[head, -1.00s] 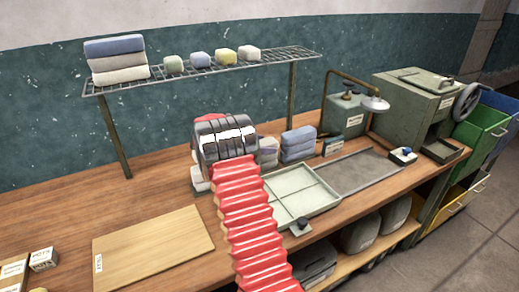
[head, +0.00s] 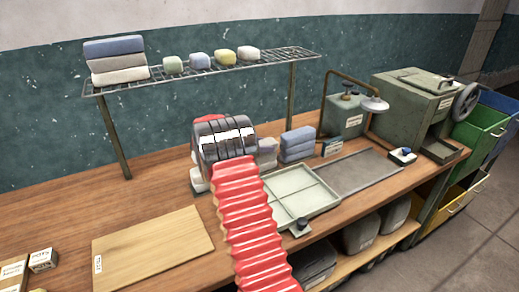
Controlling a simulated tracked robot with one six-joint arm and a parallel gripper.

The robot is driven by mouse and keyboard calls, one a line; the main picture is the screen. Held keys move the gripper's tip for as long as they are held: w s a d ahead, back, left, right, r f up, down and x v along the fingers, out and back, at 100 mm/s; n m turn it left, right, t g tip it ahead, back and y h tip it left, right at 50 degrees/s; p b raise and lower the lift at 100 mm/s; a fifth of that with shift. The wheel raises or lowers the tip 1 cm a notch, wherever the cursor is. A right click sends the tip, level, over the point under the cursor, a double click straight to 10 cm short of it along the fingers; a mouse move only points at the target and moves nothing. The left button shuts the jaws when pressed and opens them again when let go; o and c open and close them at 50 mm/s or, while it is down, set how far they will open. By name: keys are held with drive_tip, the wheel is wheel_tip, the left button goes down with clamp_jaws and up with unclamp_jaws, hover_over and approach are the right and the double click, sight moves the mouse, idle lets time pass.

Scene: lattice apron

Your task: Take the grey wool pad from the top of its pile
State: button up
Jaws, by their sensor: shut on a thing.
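My gripper (head: 224,140), dark with white bands, is over the middle of the bench at the end of my red ribbed arm. Its fingertips are hidden behind its own body. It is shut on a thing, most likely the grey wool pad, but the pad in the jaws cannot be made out. A pale pile (head: 199,180) shows at the lower left of the gripper, mostly covered. A small stack of greyish pads (head: 267,154) stands just to the right of the gripper. A blue-grey pile of pads (head: 298,144) stands further right.
A wire shelf (head: 205,70) above carries stacked pads (head: 118,62) and several small blocks. A divided pale tray (head: 303,193) lies right of my arm, beside a dark grey plate (head: 358,172). A wooden board (head: 152,246) lies front left. A green machine (head: 412,100) stands right.

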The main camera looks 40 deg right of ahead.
sight(262, 143)
drive_tip(key=shift+f, duration=0.1)
wheel_tip(262, 143, up, 10)
drive_tip(key=shift+r, duration=0.1)
idle(0.4)
idle(0.5)
